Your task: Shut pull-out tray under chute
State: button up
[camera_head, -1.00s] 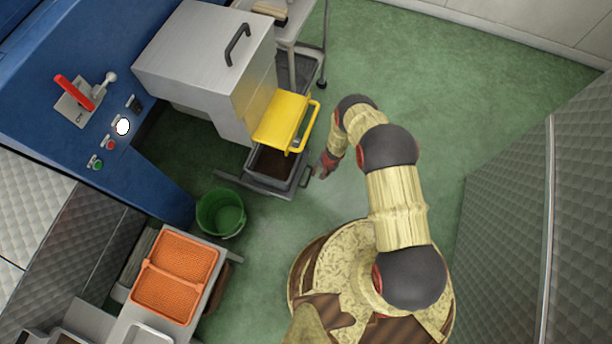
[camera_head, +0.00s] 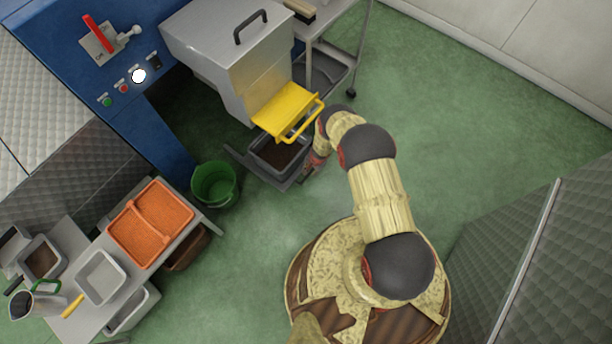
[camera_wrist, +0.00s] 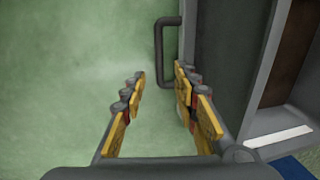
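The pull-out tray (camera_head: 267,172) is dark grey and stands out from under the yellow chute (camera_head: 286,108), low by the floor. Brown matter lies in it. In the wrist view its grey front wall (camera_wrist: 222,60) fills the right side, with a dark bar handle (camera_wrist: 160,55) on it. My gripper (camera_head: 309,168) is at the tray's front side. In the wrist view my gripper (camera_wrist: 160,80) is open, its two yellow-padded fingers apart. The handle appears beyond and between the fingertips; I cannot tell whether they touch it. No object is held.
A steel machine housing (camera_head: 235,55) stands behind the chute, beside a blue panel (camera_head: 150,110). A green bucket (camera_head: 214,185) stands left of the tray. A bench with an orange crate (camera_head: 150,223) is at lower left. A quilted partition (camera_head: 500,260) is at right. Green floor is clear between.

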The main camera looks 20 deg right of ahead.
aim_at(308, 175)
jog(key=shift+w+a+f+b, duration=0.2)
jog(key=shift+f+b, duration=0.65)
jog(key=shift+f, duration=0.45)
jog(key=shift+w+a+f+b, duration=0.15)
jog(key=shift+f+b, duration=0.65)
jog(key=shift+f, duration=0.45)
jog(key=shift+w+a+f+b, duration=0.1)
jog(key=shift+w+f+b, duration=0.1)
jog(key=shift+f+b, duration=0.9)
jog(key=shift+f+p, duration=0.2)
jog(key=shift+p, duration=0.1)
jog(key=shift+c, duration=0.7)
grip_shut()
